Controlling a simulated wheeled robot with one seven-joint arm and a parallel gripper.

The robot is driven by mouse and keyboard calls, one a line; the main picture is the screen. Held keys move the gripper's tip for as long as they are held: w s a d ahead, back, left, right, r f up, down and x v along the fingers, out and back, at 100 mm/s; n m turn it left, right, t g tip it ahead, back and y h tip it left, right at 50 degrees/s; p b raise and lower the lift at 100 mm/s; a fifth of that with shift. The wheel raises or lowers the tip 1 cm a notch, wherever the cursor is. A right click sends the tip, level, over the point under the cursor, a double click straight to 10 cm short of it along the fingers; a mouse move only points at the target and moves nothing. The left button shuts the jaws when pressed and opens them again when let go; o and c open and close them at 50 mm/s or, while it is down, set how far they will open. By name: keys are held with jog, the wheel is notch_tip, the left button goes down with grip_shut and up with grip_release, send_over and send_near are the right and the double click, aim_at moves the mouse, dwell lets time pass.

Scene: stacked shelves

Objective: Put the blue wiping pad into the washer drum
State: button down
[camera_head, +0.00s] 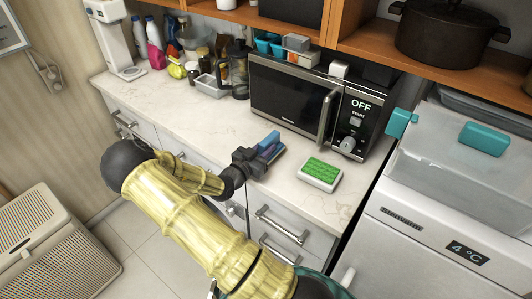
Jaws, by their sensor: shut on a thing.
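My gripper (264,156) is over the front part of the counter, left of the green-topped pad and in front of the microwave. It is shut on the blue wiping pad (270,139), whose blue upper part shows above the fingers. The lower part of the pad is hidden by the gripper. Whether the pad touches the counter is hard to tell. I see no washer drum in this view.
A microwave (300,103) marked OFF stands behind my gripper. A green-topped pad (321,170) lies on the counter (200,119). Bottles and jars crowd the back left. A white appliance (430,222) showing 4°C stands at right. Drawer handles (281,226) stick out below the counter.

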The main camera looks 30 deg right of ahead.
aim_at(265, 142)
notch_tip(265, 142, up, 5)
jog(key=shift+r+b, duration=0.15)
jog(key=shift+b, duration=0.35)
jog(key=b+v, duration=0.3)
jog(key=v, duration=1.6)
jog(key=shift+s+a, duration=0.25)
jog(key=w+a+f+n+t+y, duration=0.4)
jog(key=w+f+n+t+y, duration=0.35)
jog(key=f+t, duration=0.35)
jog(key=s+a+f+n+t+y, duration=0.1)
jog(key=s+f+n+y, duration=0.2)
jog(key=f, duration=1.4)
jog(key=n+y, duration=0.3)
jog(key=y, duration=0.3)
jog(key=shift+s+n, duration=0.25)
jog(key=shift+n, duration=0.1)
